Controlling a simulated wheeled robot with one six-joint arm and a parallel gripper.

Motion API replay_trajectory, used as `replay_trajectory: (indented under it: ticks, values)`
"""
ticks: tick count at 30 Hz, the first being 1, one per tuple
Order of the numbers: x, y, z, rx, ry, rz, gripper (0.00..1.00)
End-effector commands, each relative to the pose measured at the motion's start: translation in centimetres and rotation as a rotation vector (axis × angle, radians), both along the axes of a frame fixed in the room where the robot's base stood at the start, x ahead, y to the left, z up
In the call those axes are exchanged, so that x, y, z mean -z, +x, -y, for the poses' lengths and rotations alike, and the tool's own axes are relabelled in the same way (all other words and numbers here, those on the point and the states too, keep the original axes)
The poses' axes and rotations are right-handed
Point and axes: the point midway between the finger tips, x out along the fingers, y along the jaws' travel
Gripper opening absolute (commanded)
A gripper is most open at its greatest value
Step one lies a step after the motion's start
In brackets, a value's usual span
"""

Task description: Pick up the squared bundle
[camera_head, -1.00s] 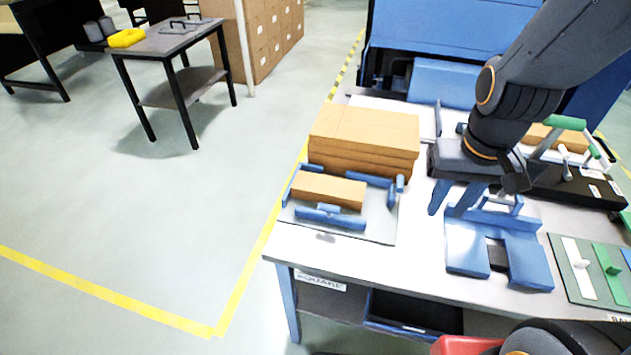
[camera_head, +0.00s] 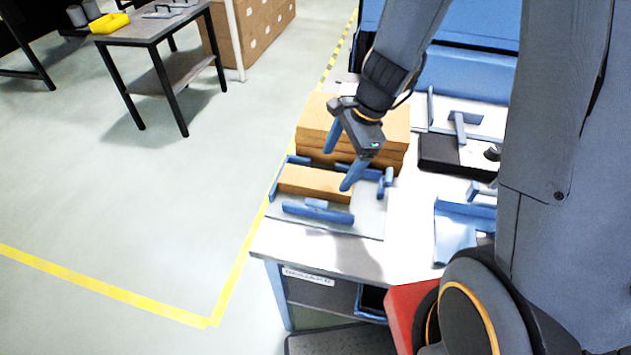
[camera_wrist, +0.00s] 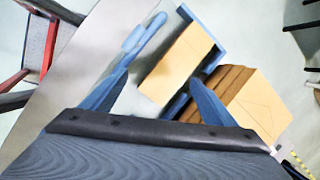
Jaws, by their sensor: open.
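The squared bundle (camera_head: 314,183) is a flat tan block. It lies on a grey squaring plate (camera_head: 372,219) between blue fences and a blue front bar (camera_head: 318,210). My gripper (camera_head: 338,168) is open and empty, above the bundle's right end. Its two blue fingers point down, one toward the back and one toward the right end. In the wrist view the bundle (camera_wrist: 178,66) lies beyond and between the open fingertips (camera_wrist: 160,82), apart from them as far as I can tell.
A taller stack of tan sheets (camera_head: 318,120) stands just behind the plate, close to my gripper. A blue fixture (camera_head: 455,232) and a black device (camera_head: 440,152) are to the right on the table. A side table (camera_head: 150,35) with a yellow item stands at the far left.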

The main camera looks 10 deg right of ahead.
Motion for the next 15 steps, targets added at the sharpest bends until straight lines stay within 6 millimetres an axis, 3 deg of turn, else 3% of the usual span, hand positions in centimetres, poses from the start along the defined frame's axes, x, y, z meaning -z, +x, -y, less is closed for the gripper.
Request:
replay_trajectory:
  ticks: [3,6,15]
  values:
    - [1.9,2.2,-0.7,0.291,0.077,-0.075,0.80]
    - [2.9,3.4,-1.1,0.453,0.119,-0.115,0.80]
    - [5.6,4.5,-2.1,0.553,0.145,-0.140,0.80]
